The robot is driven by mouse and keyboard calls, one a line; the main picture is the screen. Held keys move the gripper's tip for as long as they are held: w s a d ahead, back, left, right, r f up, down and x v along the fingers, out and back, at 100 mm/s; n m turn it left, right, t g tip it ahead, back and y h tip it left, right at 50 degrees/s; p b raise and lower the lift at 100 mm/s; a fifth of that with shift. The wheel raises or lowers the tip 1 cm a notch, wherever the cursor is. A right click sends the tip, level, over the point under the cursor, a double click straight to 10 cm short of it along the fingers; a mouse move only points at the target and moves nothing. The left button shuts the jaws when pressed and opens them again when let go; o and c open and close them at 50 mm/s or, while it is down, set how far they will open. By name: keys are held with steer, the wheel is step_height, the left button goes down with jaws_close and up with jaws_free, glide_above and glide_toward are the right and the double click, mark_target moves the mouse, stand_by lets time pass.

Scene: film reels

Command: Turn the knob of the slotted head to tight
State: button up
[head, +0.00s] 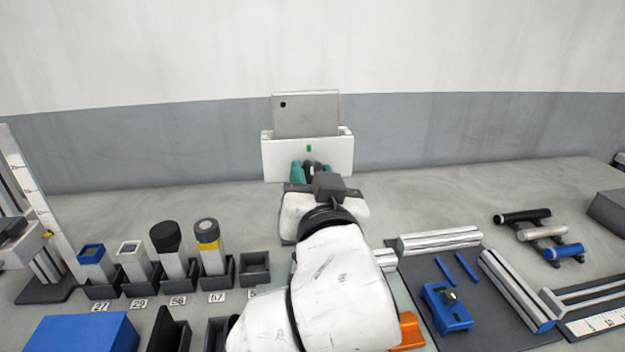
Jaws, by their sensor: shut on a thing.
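A white block (280,158) stands at the back middle of the bench, and a grey plate (308,116) with a small dark hole stands upright in its top. This block appears to be the slotted head. A small green mark (309,148) shows on its front. My gripper (312,171) is at the front of the block, its teal fingers shut around a dark part that appears to be the knob. My wrist and fingers hide most of the knob, so its angle and any markings cannot be read.
Several numbered holders (171,287) with upright tools stand at the left, with a blue block (84,334) in front. A dark mat (420,290) with metal bars and a blue clamp (446,307) lies at the right. The bench beside the white block is clear.

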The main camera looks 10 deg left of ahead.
steer(key=shift+f, duration=0.25)
steer(key=o, duration=0.7)
steer(key=shift+c, duration=0.2)
steer(key=o, duration=0.4)
steer(key=shift+r, duration=0.15)
steer(key=shift+s, duration=0.1)
steer(key=b+v, duration=0.1)
steer(key=v, duration=0.9)
steer(key=shift+s, duration=0.3)
